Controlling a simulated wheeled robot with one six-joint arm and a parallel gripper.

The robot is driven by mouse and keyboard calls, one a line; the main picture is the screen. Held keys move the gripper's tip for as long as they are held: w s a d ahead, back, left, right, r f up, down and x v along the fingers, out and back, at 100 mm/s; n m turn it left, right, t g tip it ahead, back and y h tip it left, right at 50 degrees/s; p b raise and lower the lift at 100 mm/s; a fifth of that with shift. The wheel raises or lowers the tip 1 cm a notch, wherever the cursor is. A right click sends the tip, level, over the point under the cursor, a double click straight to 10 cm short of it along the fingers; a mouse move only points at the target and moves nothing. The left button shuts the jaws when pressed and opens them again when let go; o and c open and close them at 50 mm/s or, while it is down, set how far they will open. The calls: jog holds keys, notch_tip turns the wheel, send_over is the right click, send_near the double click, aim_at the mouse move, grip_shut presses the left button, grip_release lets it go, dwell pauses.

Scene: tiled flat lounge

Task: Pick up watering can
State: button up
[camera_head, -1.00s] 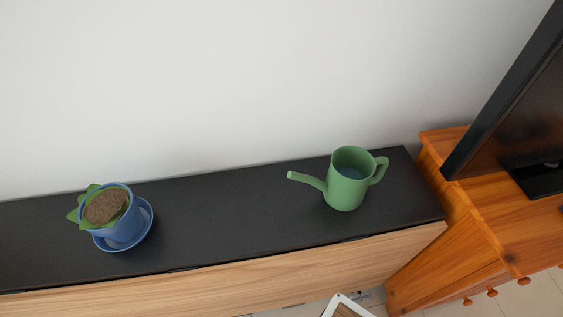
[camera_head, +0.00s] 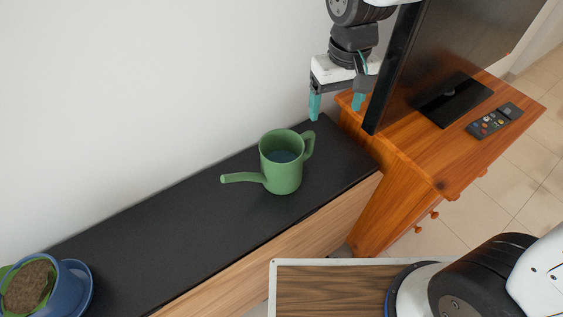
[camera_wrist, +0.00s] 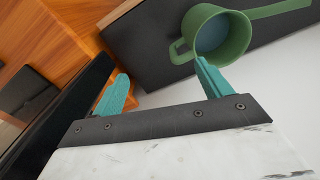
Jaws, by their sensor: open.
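The green watering can (camera_head: 283,172) stands upright on the black-topped cabinet (camera_head: 190,225), its spout pointing left and its handle to the right. There is bluish water or a blue inside in its mouth. My gripper (camera_head: 336,108) is open and empty, above and to the right of the can, near the wall. In the wrist view the can (camera_wrist: 222,38) shows at the top right, with its handle close to the right finger of my gripper (camera_wrist: 160,85) in the picture. I cannot tell whether they touch, but the head view shows them apart.
A black television (camera_head: 440,50) stands on an orange wooden cabinet (camera_head: 420,150) at the right, close to my gripper. A remote (camera_head: 488,124) lies there. A blue plant pot (camera_head: 62,287) on a saucer stands at the lower left. The black top between pot and can is clear.

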jog(key=n, duration=0.1)
send_over(304, 139)
jog(key=w, duration=0.1)
jog(key=f, duration=0.6)
jog(key=shift+w+a, duration=0.2)
jog(key=f, duration=0.7)
jog(key=shift+w+d+f, duration=0.25)
jog(key=shift+d+f, duration=0.1)
jog(key=shift+d, duration=0.05)
jog(key=c, duration=1.6)
